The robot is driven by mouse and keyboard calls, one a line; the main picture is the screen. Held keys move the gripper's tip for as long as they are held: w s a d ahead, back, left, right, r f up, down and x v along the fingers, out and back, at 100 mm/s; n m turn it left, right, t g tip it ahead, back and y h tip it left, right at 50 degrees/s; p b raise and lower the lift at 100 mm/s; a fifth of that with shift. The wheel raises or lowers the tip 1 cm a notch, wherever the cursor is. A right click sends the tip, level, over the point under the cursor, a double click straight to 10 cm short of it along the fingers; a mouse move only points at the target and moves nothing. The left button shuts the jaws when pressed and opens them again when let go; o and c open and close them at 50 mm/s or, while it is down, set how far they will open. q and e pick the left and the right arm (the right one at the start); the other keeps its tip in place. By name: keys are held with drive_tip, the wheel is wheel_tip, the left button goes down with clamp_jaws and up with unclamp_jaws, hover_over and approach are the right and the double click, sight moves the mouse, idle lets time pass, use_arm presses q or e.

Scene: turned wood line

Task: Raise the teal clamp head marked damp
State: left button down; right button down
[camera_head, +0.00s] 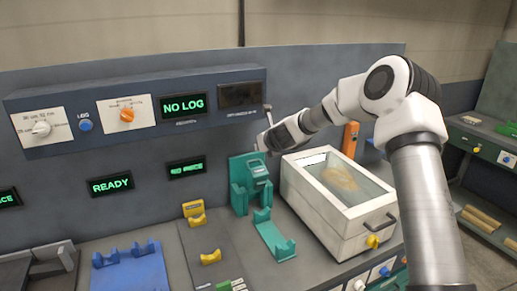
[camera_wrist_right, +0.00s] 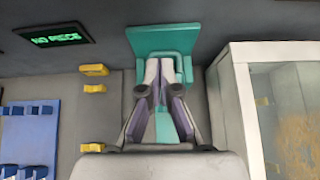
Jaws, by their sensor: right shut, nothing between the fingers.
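The teal clamp (camera_head: 238,188) stands upright against the back panel, with its clamp head (camera_head: 259,170) at the upper right of it. I cannot read any mark on it. My right gripper (camera_head: 263,142) is just above and beside the clamp head. In the right wrist view the fingers of my right gripper (camera_wrist_right: 159,72) are shut and empty, in front of the teal clamp's backplate (camera_wrist_right: 150,38) and overlapping its teal handle bar (camera_wrist_right: 178,54). I cannot tell whether they touch. My left gripper is out of view.
A white box with a glass lid (camera_head: 320,205) stands close to the right of the clamp. A teal cradle (camera_head: 273,236) lies in front of it. Yellow holders (camera_head: 195,214) and a blue cradle (camera_head: 128,268) are to the left. A display panel (camera_head: 183,105) overhangs behind.

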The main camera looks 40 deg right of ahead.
sight(258, 167)
wheel_tip(258, 167, down, 3)
drive_tip(key=s+a+n+g+y+b, duration=0.2)
drive_tip(key=n+b, duration=0.2)
drive_tip(key=n, duration=1.1)
drive_tip(key=w+d+f+n+p, duration=0.1)
drive_tip(key=w+d+f+n+h+p, duration=0.1)
drive_tip(key=w+p, duration=0.1)
drive_tip(key=w+d+f+n+p, duration=0.1)
drive_tip(key=w+d+p, duration=0.1)
drive_tip(key=shift+h, duration=0.3)
drive_tip(key=shift+w+d+f+b, duration=0.15)
drive_tip(key=shift+f+b, duration=0.1)
drive_tip(key=shift+f, duration=0.15)
drive_tip(key=shift+w+a+f+b, duration=0.1)
drive_tip(key=shift+w+f+b, duration=0.1)
drive_tip(key=shift+f, duration=0.15)
drive_tip(key=shift+w+d+f, duration=0.1)
drive_tip(key=shift+w+f, duration=0.35)
